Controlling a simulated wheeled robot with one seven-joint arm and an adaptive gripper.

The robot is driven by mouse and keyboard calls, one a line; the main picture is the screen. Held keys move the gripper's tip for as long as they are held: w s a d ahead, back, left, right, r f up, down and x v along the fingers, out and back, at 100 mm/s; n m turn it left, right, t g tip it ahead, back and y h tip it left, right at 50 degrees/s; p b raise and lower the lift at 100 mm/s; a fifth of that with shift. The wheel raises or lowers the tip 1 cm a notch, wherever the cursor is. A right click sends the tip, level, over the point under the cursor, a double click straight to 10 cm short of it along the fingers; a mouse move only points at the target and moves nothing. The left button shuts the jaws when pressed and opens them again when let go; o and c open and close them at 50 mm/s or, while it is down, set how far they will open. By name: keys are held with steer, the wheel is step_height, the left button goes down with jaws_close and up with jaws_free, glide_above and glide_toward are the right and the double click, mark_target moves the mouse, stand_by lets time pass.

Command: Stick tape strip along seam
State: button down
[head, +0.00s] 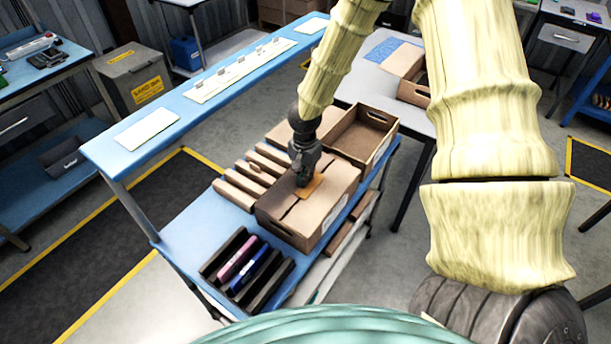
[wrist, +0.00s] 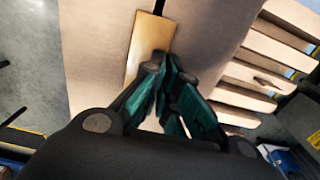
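A closed brown carton (head: 288,213) stands on the blue bench, with a seam running across its top. An orange-tan tape strip (head: 313,188) lies on the top beneath my gripper (head: 303,180). In the wrist view, the tape strip (wrist: 146,42) looks flat on the cardboard, and the dark seam gap (wrist: 160,6) shows at its far end, roughly in line with it. My gripper (wrist: 166,68) has its teal fingers drawn together, tips over the strip and at or very near it. The fingers hide part of the strip. I see nothing clearly pinched between them.
An open empty carton (head: 362,138) stands behind the closed one. Several flat brown cartons (head: 240,187) lie in a row to its left. A dark rack (head: 245,265) with a pink and a blue item is at the front. A raised blue shelf (head: 205,88) runs along the far side.

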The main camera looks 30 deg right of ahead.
steer(key=shift+f, duration=0.2)
stand_by(0.7)
steer(key=c, duration=1.6)
jaws_free()
steer(key=shift+o, duration=0.2)
steer(key=shift+r, duration=0.1)
step_height(320, 180, up, 18)
steer(key=p, duration=0.7)
steer(key=shift+p, duration=0.4)
